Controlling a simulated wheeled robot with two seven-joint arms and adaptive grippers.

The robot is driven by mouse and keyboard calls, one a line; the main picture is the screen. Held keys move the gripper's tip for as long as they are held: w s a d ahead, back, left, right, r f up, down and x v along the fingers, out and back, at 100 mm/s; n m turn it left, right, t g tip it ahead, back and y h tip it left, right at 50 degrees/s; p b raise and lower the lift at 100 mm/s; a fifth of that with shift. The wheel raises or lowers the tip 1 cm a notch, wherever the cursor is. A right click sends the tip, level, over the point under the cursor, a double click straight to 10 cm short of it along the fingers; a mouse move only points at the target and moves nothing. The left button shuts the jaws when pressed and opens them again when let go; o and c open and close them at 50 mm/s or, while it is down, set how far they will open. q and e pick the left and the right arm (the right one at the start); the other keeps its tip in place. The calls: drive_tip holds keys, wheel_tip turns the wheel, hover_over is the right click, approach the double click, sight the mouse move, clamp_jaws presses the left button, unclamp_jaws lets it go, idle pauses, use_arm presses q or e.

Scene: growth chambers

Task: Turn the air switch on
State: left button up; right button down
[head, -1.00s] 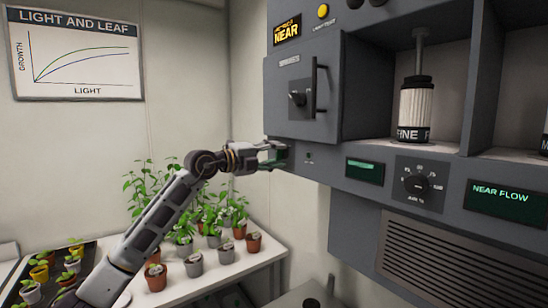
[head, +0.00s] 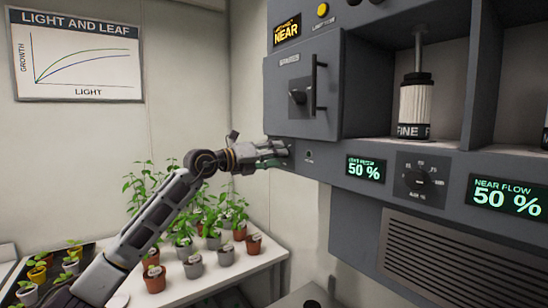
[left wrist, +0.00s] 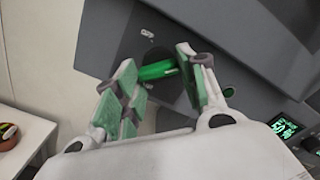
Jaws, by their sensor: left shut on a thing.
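The air switch shows in the left wrist view as a bright green lever (left wrist: 157,71) on the grey cabinet front. It lies between the fingers of my left gripper (left wrist: 162,82), which is shut on it. In the head view my left gripper (head: 280,151) is against the left end of the panel strip and hides the switch. The small display (head: 366,170) and the near flow display (head: 507,198) are lit and both read 50 %. My right gripper is not in view.
A dial (head: 420,176) sits between the two displays. Above are a cabinet door with a handle (head: 318,84) and a pleated filter (head: 415,103) in a bay. Potted plants stand on a white table (head: 217,278) below my left arm.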

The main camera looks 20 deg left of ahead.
use_arm(q)
drive_tip(key=shift+f, duration=0.2)
drive_tip(key=o, duration=1)
drive_tip(key=shift+r, duration=0.1)
drive_tip(key=shift+o, duration=0.2)
drive_tip(key=shift+s+a, duration=0.15)
drive_tip(key=v, duration=1.1)
drive_tip(key=shift+s+a, duration=0.25)
